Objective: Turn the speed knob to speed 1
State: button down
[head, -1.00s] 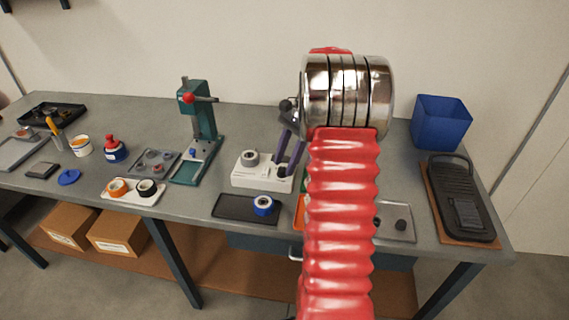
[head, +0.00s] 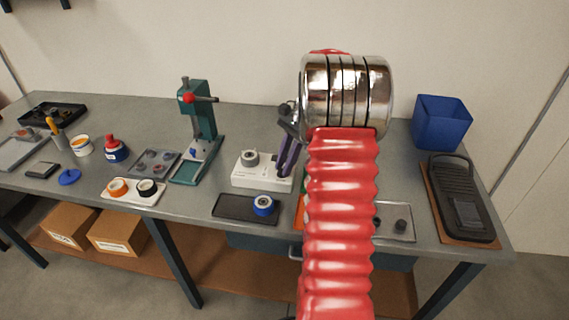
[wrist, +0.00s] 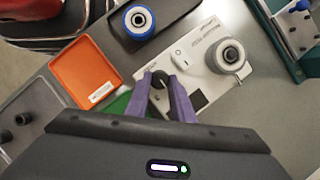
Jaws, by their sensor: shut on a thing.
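The white device (head: 250,180) stands on the bench and carries a grey wheel (head: 250,157) on its left part. In the wrist view the white device (wrist: 197,62) shows the grey wheel (wrist: 229,55), a small white switch and a dark square. The dark speed knob (wrist: 160,79) sits near the device's end. My gripper (wrist: 160,78) has purple fingers on either side of the knob and is shut on it. In the head view my gripper (head: 283,172) reaches down to the device's right end, and the knob is hidden there.
A black mat (head: 232,207) with a blue-rimmed roll (head: 264,204) lies in front of the device. An orange tray (wrist: 86,72) lies close beside it. A teal press (head: 199,125) stands to the left. A blue bin (head: 441,124) stands at the back right.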

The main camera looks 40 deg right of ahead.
jog(key=shift+n, duration=0.3)
jog(key=n+g, duration=0.2)
jog(key=n, duration=0.2)
jog(key=shift+w, duration=0.2)
jog(key=n+g, duration=0.1)
jog(key=n, duration=0.3)
jog(key=shift+w+a+h, duration=0.1)
jog(key=shift+a+h, duration=0.05)
jog(key=shift+h, duration=0.25)
jog(key=shift+n, duration=0.3)
jog(key=c, duration=1.6)
grip_release()
jog(key=shift+o, duration=0.2)
jog(key=shift+r, duration=0.1)
jog(key=v, duration=1.3)
jog(key=shift+w+r, duration=0.15)
jog(key=shift+w, duration=0.15)
